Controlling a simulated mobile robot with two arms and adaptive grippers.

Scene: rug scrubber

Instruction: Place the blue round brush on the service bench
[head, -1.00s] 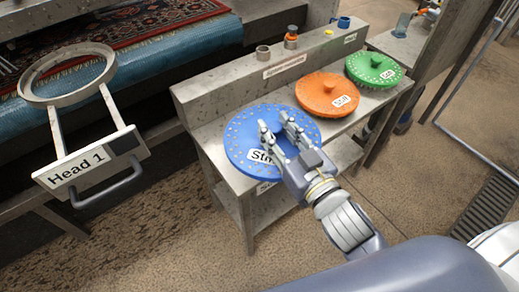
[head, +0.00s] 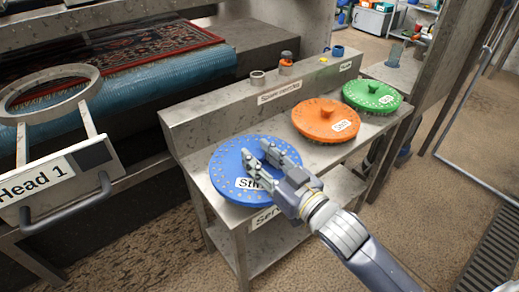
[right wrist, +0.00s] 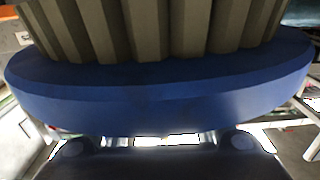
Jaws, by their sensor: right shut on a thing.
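The blue round brush (head: 226,163) is at the left end of the service bench (head: 312,160), disc side up and roughly level. My right gripper (head: 258,152) reaches over it from the right and is shut on it near its middle; the fingers hide the grip point. In the right wrist view the blue disc (right wrist: 160,98) fills the middle, with grey bristles above it. I cannot tell whether the bristles touch the bench top. My left gripper is not in view.
An orange brush (head: 318,120) and a green brush (head: 371,92) sit further right on the bench. Small fittings (head: 286,63) stand on its back ledge. The Head 1 frame (head: 52,180) is at the left. A strip of bare bench top lies between the blue and orange brushes.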

